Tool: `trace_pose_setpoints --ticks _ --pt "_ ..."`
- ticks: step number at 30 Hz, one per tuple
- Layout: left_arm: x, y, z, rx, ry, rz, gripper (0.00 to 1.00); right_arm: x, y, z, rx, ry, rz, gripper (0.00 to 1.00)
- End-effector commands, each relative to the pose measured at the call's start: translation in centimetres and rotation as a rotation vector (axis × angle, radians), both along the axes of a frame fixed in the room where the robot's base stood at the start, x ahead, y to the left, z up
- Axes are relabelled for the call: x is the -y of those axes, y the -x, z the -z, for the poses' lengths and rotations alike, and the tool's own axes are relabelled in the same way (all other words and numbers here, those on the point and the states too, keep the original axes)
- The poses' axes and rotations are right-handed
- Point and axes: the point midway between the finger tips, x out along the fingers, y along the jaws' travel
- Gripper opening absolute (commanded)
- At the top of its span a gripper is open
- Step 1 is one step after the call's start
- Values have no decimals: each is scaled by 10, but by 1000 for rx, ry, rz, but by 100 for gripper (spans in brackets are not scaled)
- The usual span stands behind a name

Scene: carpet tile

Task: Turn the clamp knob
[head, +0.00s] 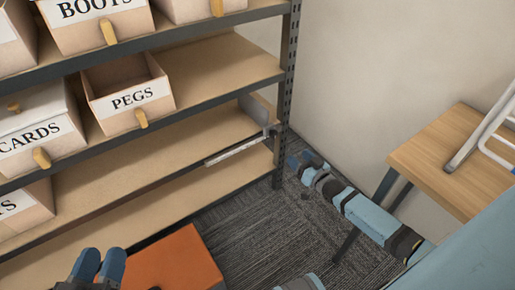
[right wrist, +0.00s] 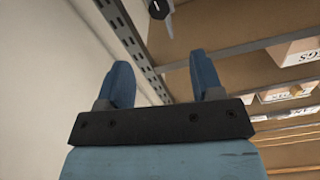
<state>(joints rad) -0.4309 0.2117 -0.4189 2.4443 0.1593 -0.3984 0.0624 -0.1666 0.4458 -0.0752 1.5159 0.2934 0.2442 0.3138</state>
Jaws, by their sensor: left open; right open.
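A grey metal clamp (head: 236,152) with a long bar and an upright plate sits at the right end of a lower shelf, by the perforated post. Its dark knob (head: 272,131) is small in the head view; a black knob (right wrist: 158,9) on a grey part shows at the top of the right wrist view, partly cut off. My right gripper (head: 303,159) is open and empty, low and to the right of the post, apart from the knob. In the right wrist view, its two blue fingers (right wrist: 162,65) are spread. My left gripper (head: 99,257) is open at the bottom left.
Shelves hold bins, including a PEGS bin (head: 130,100) and a CARDS bin (head: 40,135). An orange box (head: 170,262) stands on the carpet in front. A wooden table (head: 440,160) with a white-framed object stands at right. The post (head: 288,80) rises beside the clamp.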

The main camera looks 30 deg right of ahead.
Motion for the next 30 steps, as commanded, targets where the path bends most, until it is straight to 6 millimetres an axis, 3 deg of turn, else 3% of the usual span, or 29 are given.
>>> trace_pose_setpoints --ticks 8,17,24,30 --pt "2 1 16 -31 -15 16 43 1 -27 2 12 -4 2 60" --pt "1 -2 44 -68 -80 42 43 -4 -91 4 11 -2 3 60" --pt "-4 -11 40 34 -139 33 43 -7 -128 3 9 -2 3 60" --pt "-6 -14 37 67 -158 28 43 -8 -139 2 7 -3 2 60"
